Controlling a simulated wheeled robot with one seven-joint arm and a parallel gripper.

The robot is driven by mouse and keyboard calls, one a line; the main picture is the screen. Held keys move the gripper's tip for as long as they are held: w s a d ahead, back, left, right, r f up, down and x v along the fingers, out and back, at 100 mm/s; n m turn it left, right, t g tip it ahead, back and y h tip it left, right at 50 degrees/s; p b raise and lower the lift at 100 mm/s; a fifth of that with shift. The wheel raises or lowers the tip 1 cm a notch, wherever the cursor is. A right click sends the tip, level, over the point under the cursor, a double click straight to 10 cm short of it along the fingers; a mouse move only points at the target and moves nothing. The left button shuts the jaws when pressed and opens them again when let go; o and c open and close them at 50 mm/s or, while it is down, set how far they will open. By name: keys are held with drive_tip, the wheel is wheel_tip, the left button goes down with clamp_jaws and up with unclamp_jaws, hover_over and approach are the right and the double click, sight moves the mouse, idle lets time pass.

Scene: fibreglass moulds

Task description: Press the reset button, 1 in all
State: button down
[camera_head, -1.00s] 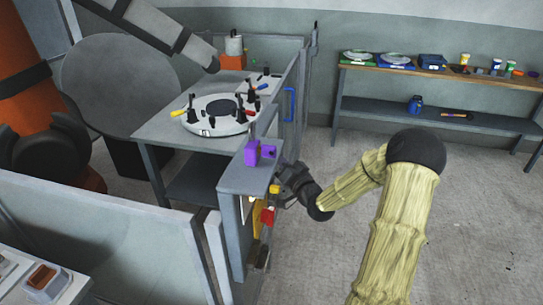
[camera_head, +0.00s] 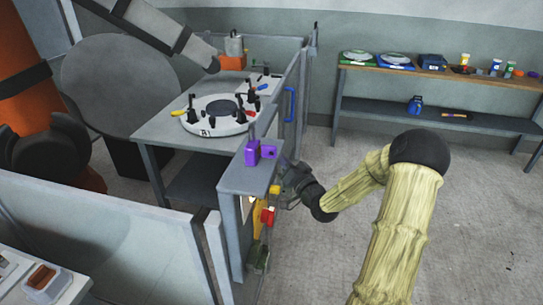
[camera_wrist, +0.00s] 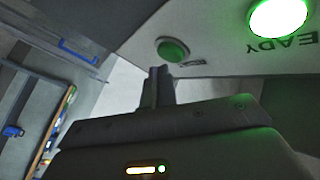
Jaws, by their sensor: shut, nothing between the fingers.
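The green round button (camera_wrist: 173,50) sits on a pale panel in the wrist view, with a small dark label beside it. My gripper (camera_wrist: 158,72) is shut and empty, its fingertips just below the button in the picture; I cannot tell whether they touch it. A bright green lamp (camera_wrist: 278,18) is lit near the word "READY" on the same panel. In the head view my gripper (camera_head: 290,182) is at the right side of the grey post (camera_head: 232,187); the button's face is hidden there.
The purple padlock-like piece (camera_head: 253,152) is on top of the post. Yellow and red items (camera_head: 267,215) hang on its side. A blue-handled gate (camera_head: 290,104) stands behind. A round mould fixture (camera_head: 215,125) is on the table. A shelf (camera_head: 440,118) stands at the back right; the floor between is clear.

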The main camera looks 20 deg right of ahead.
drive_tip(key=shift+s+d, duration=0.1)
drive_tip(key=shift+d, duration=0.1)
drive_tip(key=s+d, duration=0.1)
drive_tip(key=d, duration=0.1)
drive_tip(key=s+d, duration=0.1)
drive_tip(key=d, duration=0.1)
drive_tip(key=shift+s, duration=0.4)
idle(0.9)
